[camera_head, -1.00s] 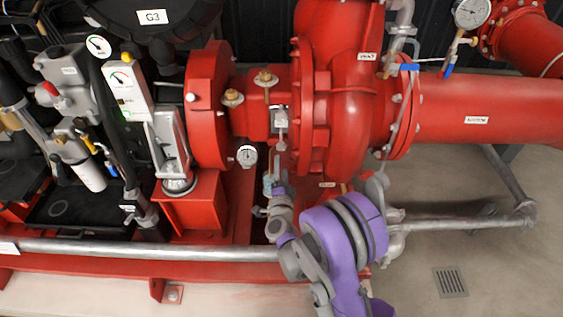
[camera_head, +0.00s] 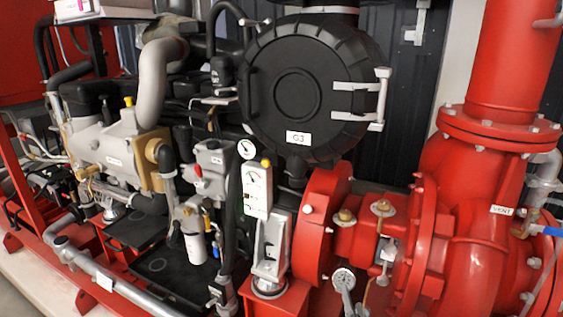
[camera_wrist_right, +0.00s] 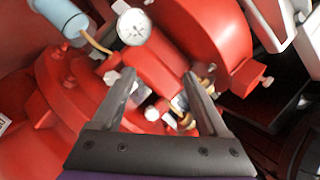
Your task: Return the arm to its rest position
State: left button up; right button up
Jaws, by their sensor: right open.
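My right gripper (camera_wrist_right: 160,82) is open in the right wrist view, with two grey fingers apart and nothing held between them. It points at red pump parts with metal fittings (camera_wrist_right: 155,108) behind the fingers; I cannot tell whether it touches any. A small round gauge (camera_wrist_right: 133,27) is beyond the fingertips. In the head view I cannot make out the purple right arm; the lower edge cuts off the area below the gauge (camera_head: 344,279). My left gripper is in neither current view.
The red pump (camera_head: 455,235) and its vertical pipe (camera_head: 515,65) fill the right side. A black round housing marked G3 (camera_head: 315,90) is at the centre, with a grey engine (camera_head: 120,150) left of it.

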jog(key=s+a+n+g+y, duration=0.1)
jog(key=s+a+n+g, duration=0.25)
jog(key=s, duration=0.35)
jog(key=s+a+n+g+y, duration=0.2)
jog(key=s+n, duration=0.2)
jog(key=s, duration=0.3)
jog(key=s+d+f+n+g+h, duration=0.1)
jog(key=s+d+f+n+g, duration=0.15)
jog(key=s, duration=0.65)
jog(key=s+d+f+n+g+h, duration=0.1)
jog(key=s+f+g, duration=0.25)
jog(key=s, duration=0.65)
pick_arm(q)
notch_tip(320, 180, up, 25)
jog(key=w+t+p, duration=0.1)
jog(key=p, duration=2.1)
jog(key=shift+w, duration=0.15)
pick_arm(e)
notch_tip(320, 180, up, 26)
jog(key=w+t, duration=0.1)
jog(key=w, duration=0.1)
pick_arm(q)
jog(key=shift+r, duration=0.1)
pick_arm(e)
jog(key=shift+d, duration=0.1)
